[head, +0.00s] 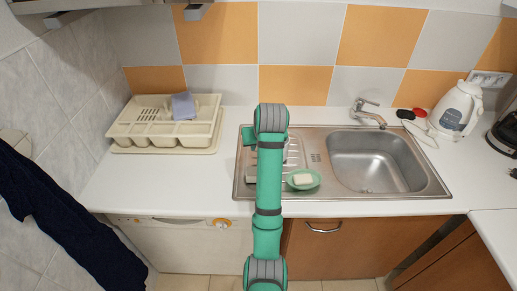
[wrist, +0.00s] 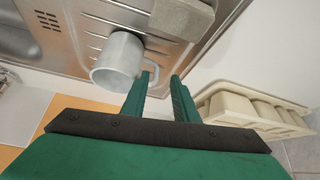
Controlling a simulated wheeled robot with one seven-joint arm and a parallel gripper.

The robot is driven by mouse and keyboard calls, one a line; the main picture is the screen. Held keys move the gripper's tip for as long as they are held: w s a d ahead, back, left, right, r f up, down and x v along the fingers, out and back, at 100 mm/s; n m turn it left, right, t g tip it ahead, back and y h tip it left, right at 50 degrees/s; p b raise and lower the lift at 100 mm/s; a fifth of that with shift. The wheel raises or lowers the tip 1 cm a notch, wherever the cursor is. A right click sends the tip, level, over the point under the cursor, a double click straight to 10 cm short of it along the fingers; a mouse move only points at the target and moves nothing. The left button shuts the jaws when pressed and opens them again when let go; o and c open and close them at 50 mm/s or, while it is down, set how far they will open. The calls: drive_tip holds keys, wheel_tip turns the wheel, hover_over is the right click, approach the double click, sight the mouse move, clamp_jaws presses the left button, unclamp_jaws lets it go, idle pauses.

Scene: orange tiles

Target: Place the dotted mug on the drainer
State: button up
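A plain-looking light grey mug (wrist: 118,58) is on the ribbed metal drainboard in the wrist view; I cannot make out dots on it. Its handle points toward my gripper. My gripper (wrist: 163,76) is open, with a gap between its two green fingers. The left fingertip is close by the handle; I cannot tell whether they touch.
A blue-grey item (head: 183,105) is on the drainer. A grey block (wrist: 181,17) lies near the mug. A white kettle (head: 456,110) stands far right. Counter between drainer and sink is clear.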

drive_tip(key=shift+v, duration=2.15)
drive_tip(key=shift+f, duration=0.1)
